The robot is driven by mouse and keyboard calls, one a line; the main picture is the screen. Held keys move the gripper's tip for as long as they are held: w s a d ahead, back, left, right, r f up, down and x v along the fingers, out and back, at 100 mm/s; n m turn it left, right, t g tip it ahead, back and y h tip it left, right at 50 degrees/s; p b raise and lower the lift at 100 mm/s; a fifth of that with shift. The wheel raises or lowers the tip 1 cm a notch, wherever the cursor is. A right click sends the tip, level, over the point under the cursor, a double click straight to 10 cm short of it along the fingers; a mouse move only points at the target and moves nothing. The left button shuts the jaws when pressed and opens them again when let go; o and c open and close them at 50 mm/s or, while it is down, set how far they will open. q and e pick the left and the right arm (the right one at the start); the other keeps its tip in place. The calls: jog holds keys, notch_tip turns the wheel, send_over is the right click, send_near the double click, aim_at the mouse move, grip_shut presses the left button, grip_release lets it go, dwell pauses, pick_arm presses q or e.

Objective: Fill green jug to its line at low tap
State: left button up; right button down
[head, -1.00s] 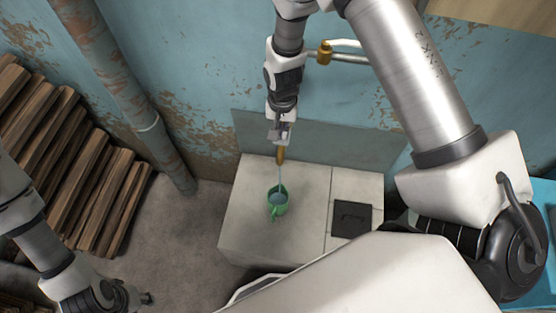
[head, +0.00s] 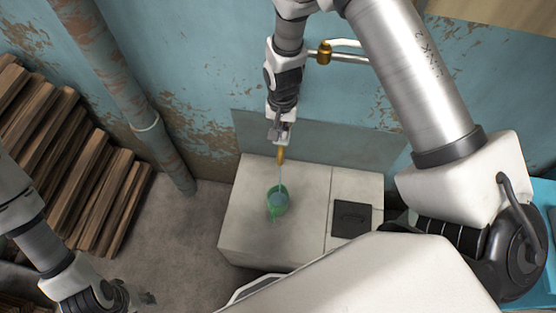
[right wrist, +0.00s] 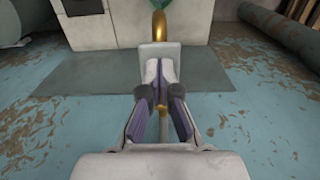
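The green jug (head: 274,210) stands upright on the pale counter under the low tap's brass spout (head: 281,155), its handle toward the front. A thin stream of water (head: 280,176) runs from the spout into the jug, and pale blue water (head: 279,199) shows inside. I cannot make out the fill line. My right gripper (head: 280,131) is at the tap just above the spout. In the right wrist view the right gripper (right wrist: 163,80) has its fingers closed around the tap handle, with the brass spout (right wrist: 160,28) beyond. My left gripper (head: 147,298) hangs low at the left, away from the jug; its fingers are too small to read.
The counter (head: 245,225) has bare room around the jug and a dark square plate (head: 351,219) at its right. A brass-fitted pipe (head: 324,53) is on the blue wall above. Stacked planks (head: 75,165) and a thick rusty pipe (head: 128,90) stand left.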

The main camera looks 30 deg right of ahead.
notch_tip(320, 180, up, 7)
jog(key=p, duration=0.6)
jog(key=shift+w+f, duration=0.1)
jog(key=shift+s, duration=0.2)
jog(key=shift+w, duration=0.1)
jog(key=shift+w, duration=0.1)
